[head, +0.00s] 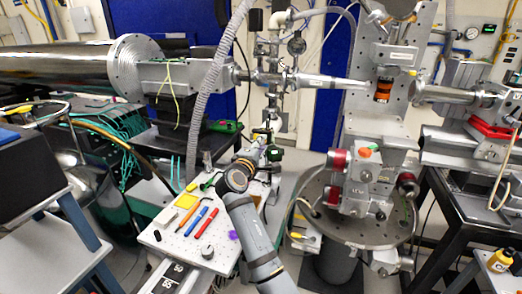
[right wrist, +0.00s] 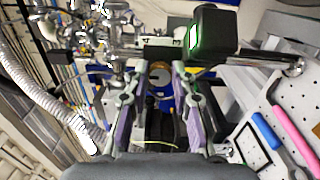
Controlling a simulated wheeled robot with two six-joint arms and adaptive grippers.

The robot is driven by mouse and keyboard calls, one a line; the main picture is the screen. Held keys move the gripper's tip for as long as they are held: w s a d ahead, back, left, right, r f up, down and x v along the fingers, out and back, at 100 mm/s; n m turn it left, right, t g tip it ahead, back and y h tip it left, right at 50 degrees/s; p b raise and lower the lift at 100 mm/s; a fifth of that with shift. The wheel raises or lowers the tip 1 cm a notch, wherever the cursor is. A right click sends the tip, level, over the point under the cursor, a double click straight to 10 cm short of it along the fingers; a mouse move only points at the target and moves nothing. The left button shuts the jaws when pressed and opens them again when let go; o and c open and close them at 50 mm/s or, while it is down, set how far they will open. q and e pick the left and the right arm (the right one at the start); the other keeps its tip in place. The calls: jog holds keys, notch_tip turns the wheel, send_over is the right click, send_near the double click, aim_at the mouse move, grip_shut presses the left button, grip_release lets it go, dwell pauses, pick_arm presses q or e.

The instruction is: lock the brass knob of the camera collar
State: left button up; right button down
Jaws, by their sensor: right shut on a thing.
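In the right wrist view the two fingers of my right gripper (right wrist: 160,75) reach forward and close in on a round brass-coloured knob (right wrist: 159,73) between their tips. The gripper is shut on it. A black camera box (right wrist: 214,35) with a lit green screen is just right of and above the fingers. In the head view my right gripper (head: 262,141) is small, at the far end of the bench, beside the black and green camera (head: 274,154). The collar itself is mostly hidden by the fingers and clutter. My left gripper is not in view.
A grey hose (head: 205,100) hangs left of my gripper. A round stage (head: 350,228) stands to the right.

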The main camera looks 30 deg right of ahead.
jog(key=shift+m, duration=0.3)
dwell(0.4)
jog(key=c, duration=1.1)
grip_release()
